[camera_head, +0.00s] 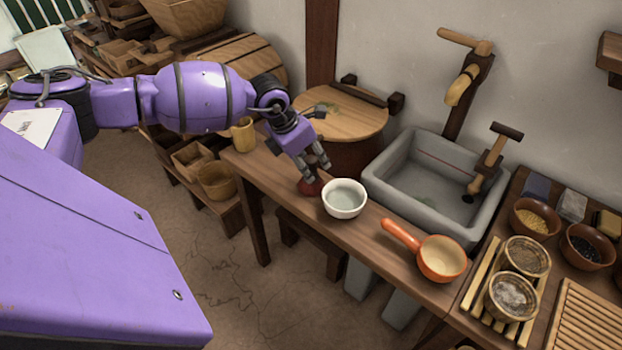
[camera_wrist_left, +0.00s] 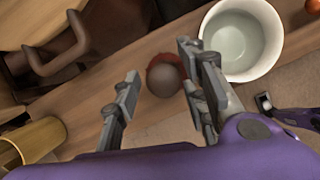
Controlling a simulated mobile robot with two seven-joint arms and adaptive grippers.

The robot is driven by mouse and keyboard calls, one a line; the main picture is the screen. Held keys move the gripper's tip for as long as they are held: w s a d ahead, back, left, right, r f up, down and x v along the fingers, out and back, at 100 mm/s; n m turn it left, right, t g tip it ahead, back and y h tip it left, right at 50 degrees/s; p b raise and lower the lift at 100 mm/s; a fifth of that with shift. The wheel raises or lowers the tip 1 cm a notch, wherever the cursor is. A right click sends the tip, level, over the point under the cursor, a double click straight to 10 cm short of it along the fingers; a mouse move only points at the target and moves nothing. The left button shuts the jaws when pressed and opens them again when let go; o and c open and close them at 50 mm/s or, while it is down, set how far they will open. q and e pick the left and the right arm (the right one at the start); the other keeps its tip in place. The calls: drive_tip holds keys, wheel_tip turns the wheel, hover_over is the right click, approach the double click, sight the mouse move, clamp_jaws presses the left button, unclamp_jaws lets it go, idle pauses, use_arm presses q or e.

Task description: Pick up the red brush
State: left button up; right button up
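The red brush (camera_head: 311,187) is on the wooden counter, just left of a white bowl, and partly hidden by my gripper in the head view. In the left wrist view the brush (camera_wrist_left: 164,75) shows as a red shape with a round brownish part, beyond and between the fingers. My left gripper (camera_head: 316,170) is just above the brush, pointing down. Its fingers (camera_wrist_left: 160,88) are wide apart and nothing is held between them. Whether a finger touches the brush I cannot tell.
The white bowl (camera_head: 345,198) stands close beside the brush. An orange-handled pan (camera_head: 441,258) lies further right. A wooden mug (camera_head: 243,134) stands at the counter's left end. A grey stone sink (camera_head: 412,190) is behind. The counter's front edge is close.

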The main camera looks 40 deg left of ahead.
use_arm(q)
drive_tip(key=c, duration=0.8)
clamp_jaws()
use_arm(e)
drive_tip(key=shift+w+r, duration=0.1)
drive_tip(key=shift+w, duration=0.1)
use_arm(q)
drive_tip(key=shift+r, duration=0.1)
drive_tip(key=shift+r, duration=0.2)
wheel_tip(320, 180, up, 2)
drive_tip(key=shift+w+r, duration=0.1)
drive_tip(key=s+d+r+p, duration=0.1)
drive_tip(key=s+d+r, duration=0.2)
drive_tip(key=s+r, duration=0.7)
drive_tip(key=s, duration=0.3)
drive_tip(key=shift+s+d+p, duration=0.3)
drive_tip(key=shift+d+p, duration=0.1)
use_arm(e)
drive_tip(key=shift+w+r, duration=0.1)
drive_tip(key=shift+r, duration=0.65)
